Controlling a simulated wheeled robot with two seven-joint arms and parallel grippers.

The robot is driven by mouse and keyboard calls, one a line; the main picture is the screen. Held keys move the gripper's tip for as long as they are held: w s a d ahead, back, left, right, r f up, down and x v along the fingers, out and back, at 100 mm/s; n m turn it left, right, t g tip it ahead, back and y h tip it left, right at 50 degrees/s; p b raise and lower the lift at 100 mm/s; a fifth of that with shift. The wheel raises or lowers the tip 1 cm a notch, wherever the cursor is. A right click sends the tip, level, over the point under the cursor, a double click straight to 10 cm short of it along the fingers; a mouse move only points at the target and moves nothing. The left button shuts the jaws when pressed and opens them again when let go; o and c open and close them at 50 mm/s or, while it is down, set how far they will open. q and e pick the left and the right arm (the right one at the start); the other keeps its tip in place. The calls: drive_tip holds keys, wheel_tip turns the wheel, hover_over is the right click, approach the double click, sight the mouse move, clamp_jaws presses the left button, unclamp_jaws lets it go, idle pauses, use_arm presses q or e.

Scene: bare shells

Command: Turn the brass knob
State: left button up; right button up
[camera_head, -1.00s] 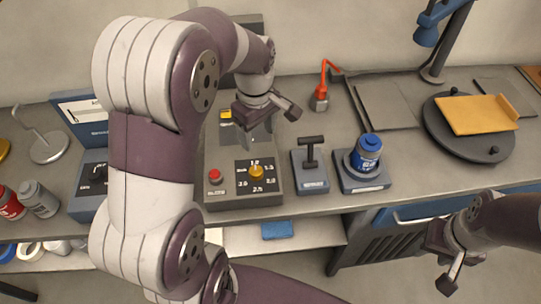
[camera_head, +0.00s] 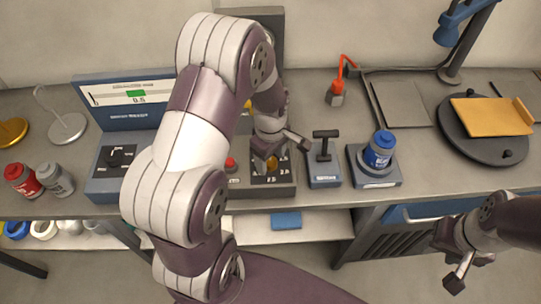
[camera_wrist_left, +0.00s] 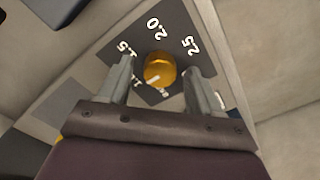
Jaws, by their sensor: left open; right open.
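The brass knob (camera_wrist_left: 160,69) sits on a dark dial plate with white numbers such as 1.5, 2.0 and 2.5 around it. It also shows in the head view (camera_head: 271,164), partly hidden by my left gripper (camera_head: 266,158). In the left wrist view my left gripper (camera_wrist_left: 161,84) is open, with one finger on each side of the knob. Gaps show between the fingers and the knob, so it is not gripped. My right gripper (camera_head: 453,266) is open and empty at the lower right, in front of the bench and away from the knob.
A red button (camera_head: 230,164) is left of the knob on the same box. A black T-handle lever (camera_head: 325,146) and a blue jar (camera_head: 380,149) stand to the right. My left arm hides part of the bench.

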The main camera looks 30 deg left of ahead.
use_arm(q)
drive_tip(key=c, duration=1)
drive_tip(key=shift+c, duration=0.2)
drive_tip(key=shift+r+m, duration=0.1)
drive_tip(key=shift+m, duration=0.3)
drive_tip(key=m+p, duration=0.1)
drive_tip(key=m, duration=0.3)
drive_tip(key=shift+m+p, duration=0.3)
drive_tip(key=shift+p, duration=0.1)
drive_tip(key=m+p, duration=0.1)
drive_tip(key=m, duration=0.2)
drive_tip(key=shift+m, duration=1.7)
drive_tip(key=shift+w, duration=0.1)
